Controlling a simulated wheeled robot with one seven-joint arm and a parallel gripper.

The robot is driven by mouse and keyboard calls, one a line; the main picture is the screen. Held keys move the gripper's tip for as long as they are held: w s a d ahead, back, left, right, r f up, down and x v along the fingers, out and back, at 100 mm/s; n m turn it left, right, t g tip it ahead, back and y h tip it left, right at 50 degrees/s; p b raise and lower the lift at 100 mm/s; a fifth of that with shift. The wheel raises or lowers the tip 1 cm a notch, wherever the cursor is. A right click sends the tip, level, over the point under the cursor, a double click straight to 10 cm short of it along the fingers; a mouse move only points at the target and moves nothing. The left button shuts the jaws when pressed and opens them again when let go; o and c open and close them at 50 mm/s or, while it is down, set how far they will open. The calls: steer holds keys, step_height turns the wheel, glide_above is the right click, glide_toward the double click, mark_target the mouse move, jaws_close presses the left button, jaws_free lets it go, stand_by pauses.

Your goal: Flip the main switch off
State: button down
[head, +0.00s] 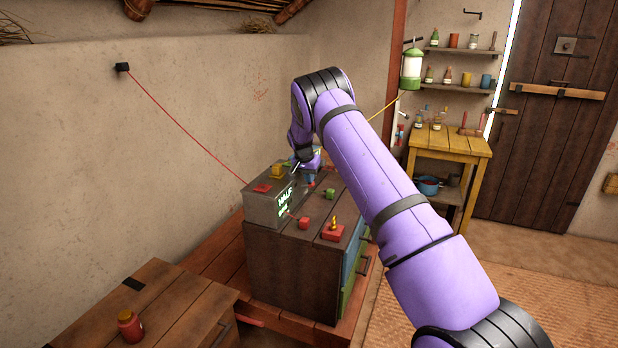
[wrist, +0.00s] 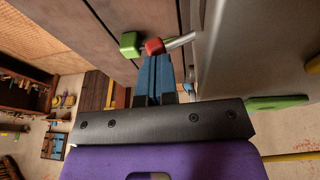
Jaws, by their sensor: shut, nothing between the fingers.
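A grey metal box (head: 262,210) with a lit green display reading "HALF" stands on the wooden cabinet. In the wrist view a silver lever with a red knob (wrist: 154,46) juts from the box's side (wrist: 240,45); I take it for the main switch. My gripper (head: 311,183) is beside the box, just above the cabinet top. In the wrist view its blue fingers (wrist: 155,62) are together and empty, their tips close to the red knob. I cannot tell whether they touch it.
A red jar (head: 130,325) stands on the front-left chest. A red cable (head: 185,127) runs to the wall.

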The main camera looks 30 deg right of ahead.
steer(key=shift+s+d, duration=0.1)
steer(key=shift+s+d+f+t+y, duration=0.25)
steer(key=shift+t+y, duration=0.1)
steer(key=shift+t, duration=0.15)
steer(key=shift+s+d+f+t+y, duration=0.2)
steer(key=shift+t+y, duration=0.15)
steer(key=shift+t, duration=0.15)
steer(key=shift+s+d+f+m+t+y, duration=0.2)
steer(key=shift+f+m+t+y, duration=0.2)
steer(key=shift+t+y, duration=0.25)
steer(key=shift+s+f+t+y, duration=0.2)
steer(key=shift+f+t+y, duration=0.35)
steer(key=shift+t, duration=0.4)
steer(key=shift+s+f, duration=0.1)
steer(key=shift+f, duration=0.2)
steer(key=shift+w+a+r, duration=0.35)
steer(key=shift+w+r, duration=0.05)
steer(key=shift+w, duration=0.2)
